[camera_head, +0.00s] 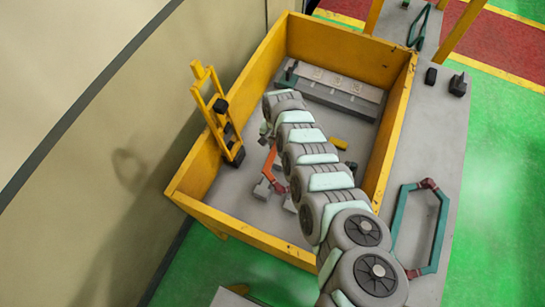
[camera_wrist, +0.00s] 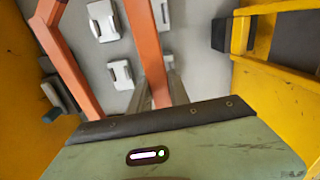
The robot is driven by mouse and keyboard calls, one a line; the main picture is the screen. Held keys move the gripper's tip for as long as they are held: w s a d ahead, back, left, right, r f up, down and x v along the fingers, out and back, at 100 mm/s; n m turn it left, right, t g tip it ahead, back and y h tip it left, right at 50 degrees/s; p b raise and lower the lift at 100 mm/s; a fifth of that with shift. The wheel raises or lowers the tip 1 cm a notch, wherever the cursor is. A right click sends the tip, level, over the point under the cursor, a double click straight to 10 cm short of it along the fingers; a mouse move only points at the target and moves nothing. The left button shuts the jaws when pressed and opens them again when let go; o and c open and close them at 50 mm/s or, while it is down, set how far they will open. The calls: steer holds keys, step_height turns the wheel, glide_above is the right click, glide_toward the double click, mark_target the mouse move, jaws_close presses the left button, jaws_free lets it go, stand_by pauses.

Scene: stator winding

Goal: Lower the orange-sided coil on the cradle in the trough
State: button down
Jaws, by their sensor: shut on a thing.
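The orange-sided coil (camera_head: 271,166) is inside the yellow trough (camera_head: 205,165), partly hidden by my arm. In the wrist view its two orange sides (camera_wrist: 146,50) run away from my gripper (camera_wrist: 165,93). My gripper is shut on the coil; the grip itself is mostly hidden behind the dark edge of my wrist. The cradle's pale grey blocks (camera_wrist: 121,75) stand on the trough floor, beside and between the coil's sides in the wrist view. One block (camera_head: 261,190) shows near the coil's lower end in the head view. I cannot tell whether the coil touches the blocks.
A yellow ladder-like frame (camera_head: 215,108) leans at the trough's left wall. A grey slotted block (camera_head: 335,92) lies at the trough's far end. A small yellow piece (camera_head: 338,143) lies right of my arm. A teal-sided coil (camera_head: 398,222) lies on the grey surface outside, right.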

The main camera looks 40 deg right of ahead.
steer(key=a+f+b, duration=0.3)
steer(key=f+b, duration=0.2)
steer(key=f, duration=0.5)
steer(key=shift+s+a+f+m+b, duration=0.15)
steer(key=shift+s+m+b, duration=0.25)
steer(key=shift+s+f, duration=0.1)
steer(key=shift+f, duration=0.05)
stand_by(0.4)
steer(key=shift+f, duration=0.2)
steer(key=shift+f+b, duration=1.1)
steer(key=shift+f, duration=0.35)
steer(key=shift+f, duration=0.15)
steer(key=shift+f+b, duration=0.75)
steer(key=shift+b, duration=0.05)
